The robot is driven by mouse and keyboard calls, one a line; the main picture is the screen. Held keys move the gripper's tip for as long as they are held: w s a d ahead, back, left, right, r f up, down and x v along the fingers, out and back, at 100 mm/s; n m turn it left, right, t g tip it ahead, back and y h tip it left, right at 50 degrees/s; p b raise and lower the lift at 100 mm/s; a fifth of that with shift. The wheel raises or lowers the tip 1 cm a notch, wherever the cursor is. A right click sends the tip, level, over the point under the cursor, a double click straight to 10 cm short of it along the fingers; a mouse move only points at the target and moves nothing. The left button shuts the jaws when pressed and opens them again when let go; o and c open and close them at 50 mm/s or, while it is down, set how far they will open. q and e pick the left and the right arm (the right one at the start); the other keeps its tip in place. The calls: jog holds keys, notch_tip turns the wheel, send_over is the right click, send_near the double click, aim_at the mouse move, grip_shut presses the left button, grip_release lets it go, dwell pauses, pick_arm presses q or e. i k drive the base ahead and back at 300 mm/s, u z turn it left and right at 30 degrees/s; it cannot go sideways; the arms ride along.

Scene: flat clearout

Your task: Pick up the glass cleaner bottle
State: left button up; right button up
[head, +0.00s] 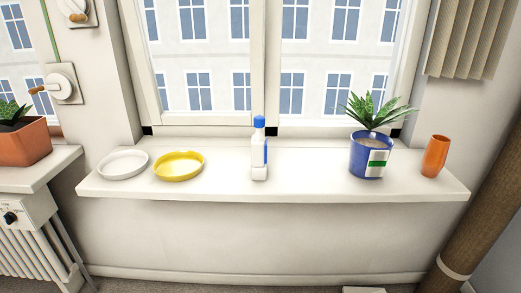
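A small white bottle with a blue cap (260,160) stands upright near the middle of the windowsill (222,184). A blue patch shows on its right side, and it looks like the glass cleaner bottle. Neither of my grippers shows in the head view.
A white dish (123,164) and a yellow dish (179,166) lie left of the bottle. A blue pot (368,158) with a spiky plant and an orange cup (435,157) stand to its right. A terracotta planter (25,142) is far left. A brown pipe (485,215) rises at right.

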aim_at(258, 168)
jog(key=k, duration=0.35)
jog(key=u, duration=1.15)
jog(key=i, duration=1.05)
jog(key=z, duration=0.45)
